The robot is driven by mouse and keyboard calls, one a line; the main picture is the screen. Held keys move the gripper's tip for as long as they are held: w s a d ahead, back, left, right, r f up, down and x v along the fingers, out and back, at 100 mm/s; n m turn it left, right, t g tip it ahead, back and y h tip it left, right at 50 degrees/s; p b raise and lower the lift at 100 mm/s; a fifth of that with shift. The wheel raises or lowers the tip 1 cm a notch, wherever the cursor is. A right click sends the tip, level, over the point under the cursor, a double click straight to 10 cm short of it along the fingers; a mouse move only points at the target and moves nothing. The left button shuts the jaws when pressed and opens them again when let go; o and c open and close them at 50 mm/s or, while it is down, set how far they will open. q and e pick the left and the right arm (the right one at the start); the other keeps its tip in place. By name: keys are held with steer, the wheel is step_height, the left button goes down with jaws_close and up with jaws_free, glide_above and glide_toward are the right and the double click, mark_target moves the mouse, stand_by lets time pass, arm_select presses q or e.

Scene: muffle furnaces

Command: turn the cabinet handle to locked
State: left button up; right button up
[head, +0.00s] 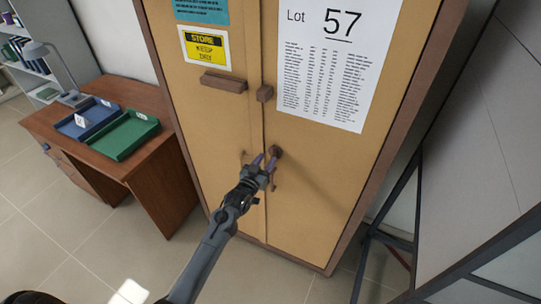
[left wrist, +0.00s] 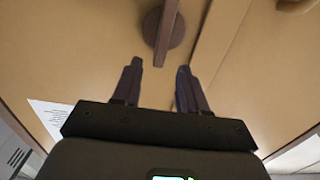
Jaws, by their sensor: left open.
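The tan cabinet (head: 310,190) stands upright with both doors shut. Its brown handle, a lever on a round base, shows in the left wrist view (left wrist: 176,30) and partly in the head view (head: 277,152), near the seam between the doors. My left gripper (head: 264,161) is open in front of it. In the left wrist view the fingertips (left wrist: 160,66) are spread, and the lever's near end appears between them. I see no finger closed on it, and cannot tell how deep the lever sits between them. My right gripper is not in view.
A wooden desk (head: 150,175) with a blue tray (head: 72,127) and a green tray (head: 112,151) stands left. A dark metal frame (head: 388,240) stands right.

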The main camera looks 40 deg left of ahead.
mark_target(272, 152)
arm_select(q)
steer(key=shift+x, duration=2.2)
steer(key=shift+c, duration=0.3)
jaws_close()
